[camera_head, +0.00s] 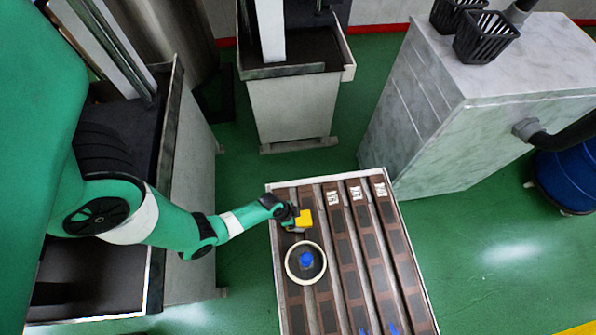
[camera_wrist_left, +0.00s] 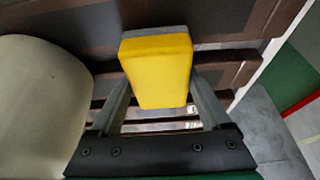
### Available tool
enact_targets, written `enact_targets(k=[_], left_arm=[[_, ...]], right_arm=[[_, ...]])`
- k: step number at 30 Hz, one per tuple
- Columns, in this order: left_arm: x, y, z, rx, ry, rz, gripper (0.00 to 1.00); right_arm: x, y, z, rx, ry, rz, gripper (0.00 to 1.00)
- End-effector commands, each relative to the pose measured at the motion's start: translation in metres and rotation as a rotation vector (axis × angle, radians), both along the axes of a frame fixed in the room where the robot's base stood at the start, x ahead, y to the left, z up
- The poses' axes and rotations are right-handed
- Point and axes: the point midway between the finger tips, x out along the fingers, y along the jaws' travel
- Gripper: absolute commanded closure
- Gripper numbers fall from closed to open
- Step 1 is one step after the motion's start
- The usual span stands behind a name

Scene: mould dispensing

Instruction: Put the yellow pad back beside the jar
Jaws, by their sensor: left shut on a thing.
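The yellow pad (camera_head: 304,218) is at the tip of my left arm, over the upper left part of the slatted table. In the left wrist view the yellow pad (camera_wrist_left: 157,70) has a grey layer along its far edge and sits between the two fingers. My left gripper (camera_head: 289,215) is shut on it; the gripper also shows in the wrist view (camera_wrist_left: 160,98). The jar (camera_head: 305,262) is round, with a pale rim and a blue thing in its middle, just below the pad in the head view. A pale rounded body, probably the jar (camera_wrist_left: 40,105), fills the wrist view's left side. My right gripper is not in view.
The slatted table (camera_head: 391,185) has brown strips with dark squares and white labels at the far end. Small blue things (camera_head: 393,329) lie at its near edge. A grey cabinet (camera_head: 440,100) with black baskets (camera_head: 486,37) stands at the back right.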

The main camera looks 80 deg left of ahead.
Motion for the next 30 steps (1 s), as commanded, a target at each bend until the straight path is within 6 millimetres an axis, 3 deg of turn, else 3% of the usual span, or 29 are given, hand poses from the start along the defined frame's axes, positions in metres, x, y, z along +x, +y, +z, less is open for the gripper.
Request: enact_targets(k=[7,8,11,20,23,30], left_arm=[[0.000,0.000,-0.009,0.000,0.000,0.000,0.71],[0.000,0.000,-0.008,0.000,0.000,0.000,0.17],[0.000,0.000,-0.007,0.000,0.000,0.000,0.00],[0.000,0.000,-0.001,0.000,0.000,0.000,0.00],[-0.003,0.000,0.011,0.001,-0.001,0.001,0.00],[-0.025,0.001,0.069,0.002,-0.001,0.003,0.00]], right_arm=[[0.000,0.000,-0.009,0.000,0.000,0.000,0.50],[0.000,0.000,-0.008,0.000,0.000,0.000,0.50],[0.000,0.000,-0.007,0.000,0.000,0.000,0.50],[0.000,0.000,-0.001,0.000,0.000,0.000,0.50],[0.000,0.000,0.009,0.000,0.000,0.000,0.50],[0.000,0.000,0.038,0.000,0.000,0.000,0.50]])
